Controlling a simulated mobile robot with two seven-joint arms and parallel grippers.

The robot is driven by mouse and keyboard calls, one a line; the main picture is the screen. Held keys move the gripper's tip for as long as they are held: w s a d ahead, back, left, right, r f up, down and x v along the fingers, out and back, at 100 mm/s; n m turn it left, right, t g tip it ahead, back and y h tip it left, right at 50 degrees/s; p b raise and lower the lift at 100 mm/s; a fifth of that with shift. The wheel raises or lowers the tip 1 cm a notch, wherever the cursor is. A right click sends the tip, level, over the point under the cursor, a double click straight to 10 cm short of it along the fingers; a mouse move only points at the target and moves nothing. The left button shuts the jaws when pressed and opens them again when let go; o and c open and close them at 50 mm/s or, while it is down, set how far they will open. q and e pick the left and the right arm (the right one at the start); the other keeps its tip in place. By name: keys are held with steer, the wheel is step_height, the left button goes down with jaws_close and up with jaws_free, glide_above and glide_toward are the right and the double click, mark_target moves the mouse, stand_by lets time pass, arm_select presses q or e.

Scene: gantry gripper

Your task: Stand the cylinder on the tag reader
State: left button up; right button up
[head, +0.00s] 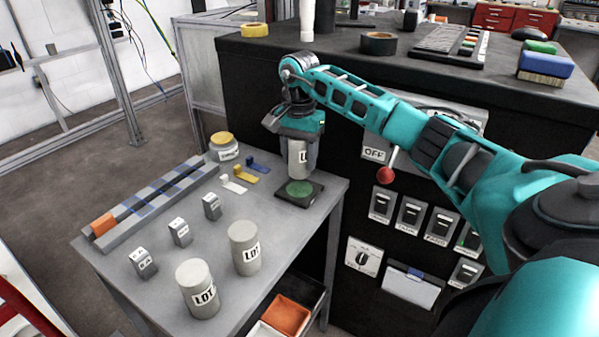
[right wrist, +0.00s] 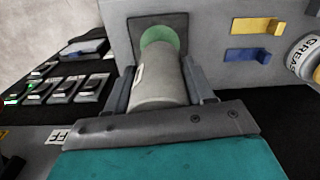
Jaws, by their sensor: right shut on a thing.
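The grey cylinder (head: 298,158) with a "LOT" label is upright in my right gripper (head: 301,148), which is shut on it. In the head view its lower end shows just above the green disc of the black tag reader (head: 313,199); I cannot tell the exact gap. In the right wrist view the cylinder (right wrist: 160,87) lies between the two fingers, and the tag reader (right wrist: 182,22) with its green disc shows beyond its end. Two similar LOT cylinders, one nearer (head: 199,290) and one farther (head: 244,248), stand at the table's front. My left gripper is not in view.
On the grey table (head: 150,222) are a rail with an orange block (head: 103,224), several small labelled blocks (head: 180,232), a yellow-lidded jar (head: 224,146), and yellow (head: 243,174) and blue (head: 258,163) tabs. A black cabinet with switches (head: 409,215) stands close on the right.

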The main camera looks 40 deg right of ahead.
mark_target(299, 170)
steer(key=shift+f, duration=2.15)
steer(key=shift+f, duration=0.15)
steer(key=o, duration=1.4)
steer(key=shift+r, duration=0.2)
step_height(299, 170, up, 12)
steer(key=shift+f+p, duration=0.1)
steer(key=shift+p, duration=0.2)
